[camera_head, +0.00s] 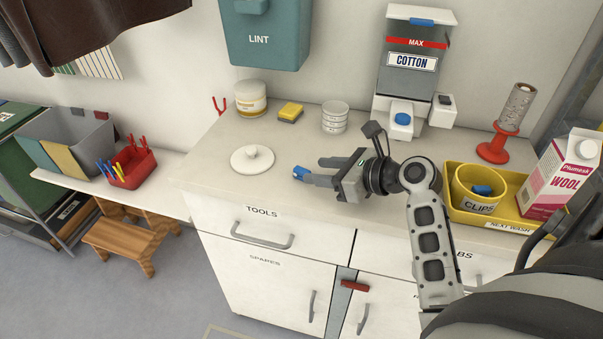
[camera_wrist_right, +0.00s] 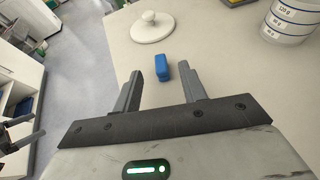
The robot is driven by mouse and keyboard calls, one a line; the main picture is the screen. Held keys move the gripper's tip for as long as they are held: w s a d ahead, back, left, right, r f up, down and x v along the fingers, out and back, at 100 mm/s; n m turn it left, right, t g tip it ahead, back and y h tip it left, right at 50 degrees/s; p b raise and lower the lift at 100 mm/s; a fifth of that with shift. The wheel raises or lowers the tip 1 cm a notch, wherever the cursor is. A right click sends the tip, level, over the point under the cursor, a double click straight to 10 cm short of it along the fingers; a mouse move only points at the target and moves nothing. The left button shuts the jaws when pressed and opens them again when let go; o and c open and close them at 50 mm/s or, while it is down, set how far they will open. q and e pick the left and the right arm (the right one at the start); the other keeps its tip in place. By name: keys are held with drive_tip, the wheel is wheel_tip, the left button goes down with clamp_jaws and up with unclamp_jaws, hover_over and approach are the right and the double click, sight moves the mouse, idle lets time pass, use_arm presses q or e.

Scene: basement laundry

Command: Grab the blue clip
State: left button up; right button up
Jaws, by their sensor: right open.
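A small blue clip (camera_head: 299,173) lies on the white countertop, near the tips of my right gripper's fingers. My right gripper (camera_head: 318,172) is open and empty, low over the counter, and points left. In the right wrist view the blue clip (camera_wrist_right: 161,71) sits between the lines of the two fingers, about level with or just beyond the fingertips of the open right gripper (camera_wrist_right: 161,74). I cannot tell whether a finger touches it.
A white round lid (camera_head: 252,160) lies left of the clip. A yellow cup labelled CLIPS (camera_head: 478,206) with a blue piece inside stands in a yellow tray (camera_head: 520,218) at right.

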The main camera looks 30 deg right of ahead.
sight(303, 170)
drive_tip(key=shift+x, duration=3.15)
drive_tip(key=shift+f, duration=0.1)
clamp_jaws()
